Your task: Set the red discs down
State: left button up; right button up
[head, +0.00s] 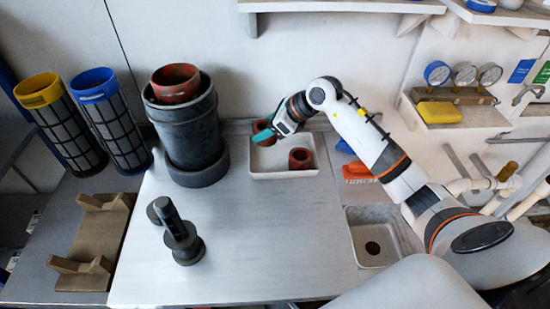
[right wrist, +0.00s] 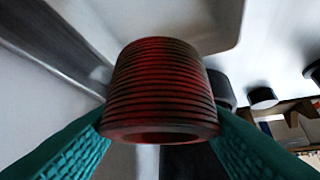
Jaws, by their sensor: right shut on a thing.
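My right gripper (head: 270,141) has teal fingers and hangs over the white tray (head: 285,174) at the back middle of the bench. It is shut on a ribbed red stack of discs (right wrist: 160,90), which fills the middle of the right wrist view between the fingers (right wrist: 160,150). In the head view part of this red stack (head: 262,127) shows beside the fingers; whether it touches the tray cannot be told. Another red ring-shaped piece (head: 300,158) stands in the right part of the tray. My left gripper is not in view.
A dark grey cylinder (head: 187,130) with a red ring (head: 175,83) in its top stands left of the tray. A dark fitting (head: 182,243) stands nearer. Yellow-topped and blue-topped filters (head: 110,112) lean at left. A sink (head: 377,243) is at right. The bench middle is clear.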

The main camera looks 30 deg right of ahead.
notch_tip(320, 180, down, 4)
jog(key=shift+f, duration=0.2)
notch_tip(320, 180, down, 3)
jog(key=shift+f, duration=0.2)
jog(key=shift+f, duration=0.1)
jog(key=o, duration=1)
jog(key=shift+c, duration=0.2)
